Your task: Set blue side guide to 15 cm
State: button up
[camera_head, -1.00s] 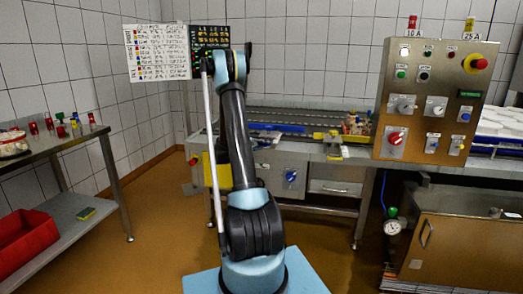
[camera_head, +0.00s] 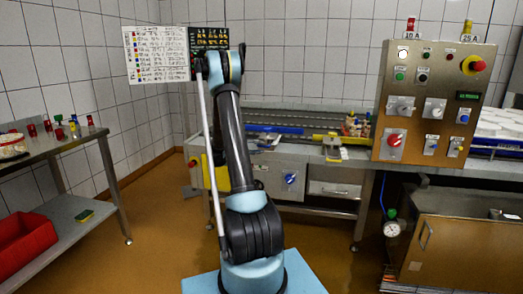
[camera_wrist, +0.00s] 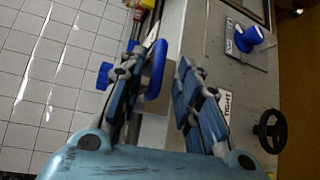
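The blue side guide (camera_head: 275,129) lies as a long blue bar along the conveyor (camera_head: 305,115) behind my arm. In the wrist view a rounded blue bar end (camera_wrist: 154,72), probably part of the guide, shows between my fingers, nearer the left one. My gripper (camera_wrist: 157,58) is open around it, with a gap to the right finger; I cannot tell whether the left finger touches it. A blue knob (camera_wrist: 104,76) sits just left of the left finger. In the head view my arm hides the gripper. No scale reading is legible.
A blue rotary switch (camera_wrist: 247,38) and a black handwheel (camera_wrist: 270,130) are at the right in the wrist view. A control panel (camera_head: 435,100) stands right of the conveyor. A side table (camera_head: 55,143) with a red bin (camera_head: 22,240) is at left.

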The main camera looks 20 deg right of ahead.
jog(key=v, duration=0.8)
jog(key=shift+a, duration=0.3)
